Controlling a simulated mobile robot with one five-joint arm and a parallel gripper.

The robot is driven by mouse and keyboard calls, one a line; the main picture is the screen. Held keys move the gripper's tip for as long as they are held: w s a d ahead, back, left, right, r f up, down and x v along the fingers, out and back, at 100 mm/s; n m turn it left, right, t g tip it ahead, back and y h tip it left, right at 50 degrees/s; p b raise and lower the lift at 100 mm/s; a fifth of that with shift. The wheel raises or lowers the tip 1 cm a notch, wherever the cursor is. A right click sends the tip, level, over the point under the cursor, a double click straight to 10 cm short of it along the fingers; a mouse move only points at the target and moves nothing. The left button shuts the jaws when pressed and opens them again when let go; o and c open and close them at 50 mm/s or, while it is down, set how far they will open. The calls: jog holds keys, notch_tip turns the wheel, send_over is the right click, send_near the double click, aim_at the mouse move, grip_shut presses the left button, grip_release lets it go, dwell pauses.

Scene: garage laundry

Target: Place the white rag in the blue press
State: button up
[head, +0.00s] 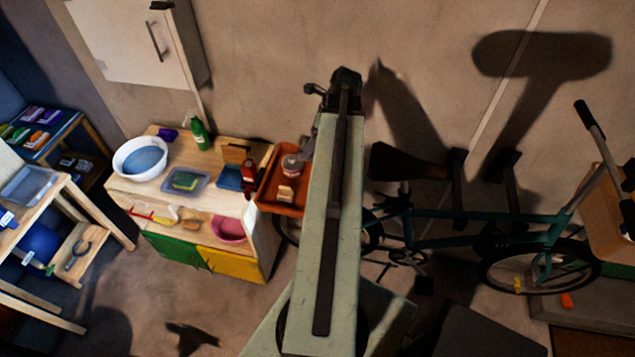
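I cannot make out a white rag for certain. A small pale item (285,194) lies in the orange tray (268,180) at the right end of the wooden cabinet; its kind is unclear. No blue press is certain either; a blue shelf unit (62,128) stands at the far left, and a small blue item (229,177) lies on the cabinet top. My arm rises through the middle of the view. My gripper (316,91) is at its dark far end, near the wall and right of the cabinet; its fingers are too small to read.
The wooden cabinet (165,205) also holds a white basin (140,158), a green bottle (199,133), a grey tray (186,183) and a red bottle (249,172). A wooden table (98,217) stands left. A teal bicycle (480,242) blocks the right. Floor is open at front left.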

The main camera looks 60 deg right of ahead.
notch_tip(320, 180, down, 18)
jog(key=b, duration=1.8)
jog(key=shift+f, duration=0.25)
jog(key=shift+r, duration=0.25)
jog(key=shift+f, duration=0.15)
jog(key=o, duration=1.2)
jog(key=shift+o, duration=1)
